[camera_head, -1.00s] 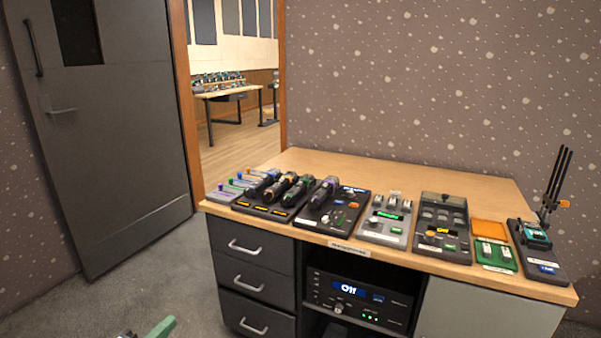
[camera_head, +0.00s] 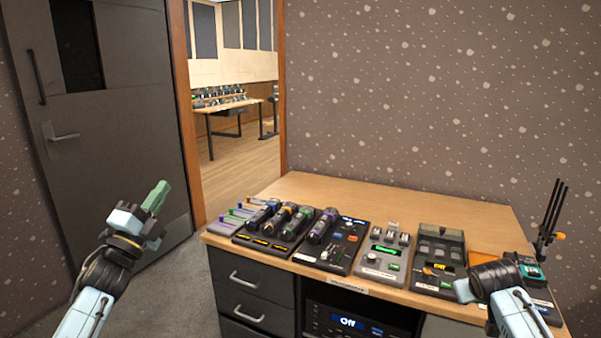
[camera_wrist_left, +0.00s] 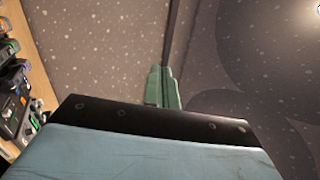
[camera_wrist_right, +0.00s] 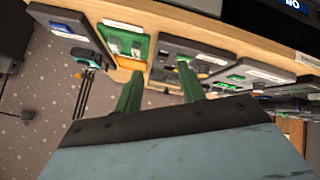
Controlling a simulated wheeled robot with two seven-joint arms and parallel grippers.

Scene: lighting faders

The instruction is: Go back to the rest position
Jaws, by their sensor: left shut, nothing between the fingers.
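My left gripper (camera_head: 157,196) is raised in free air in front of the dark door, left of the desk. Its green fingers are together and empty, and they also show shut in the left wrist view (camera_wrist_left: 163,87). My right arm comes in at the lower right of the head view, over the right front of the desk, and its fingers cannot be made out there. In the right wrist view my right gripper (camera_wrist_right: 158,88) has its two green fingers apart with nothing between them. The fader panel (camera_head: 228,225) with coloured knobs lies at the desk's left end.
The wooden desk (camera_head: 330,190) carries microphones (camera_head: 290,217), a grey console (camera_head: 384,256) and a dark console (camera_head: 438,255). A black upright stand (camera_head: 552,215) is at the right end. The dark door (camera_head: 120,110) is at left. The desk's back strip is clear.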

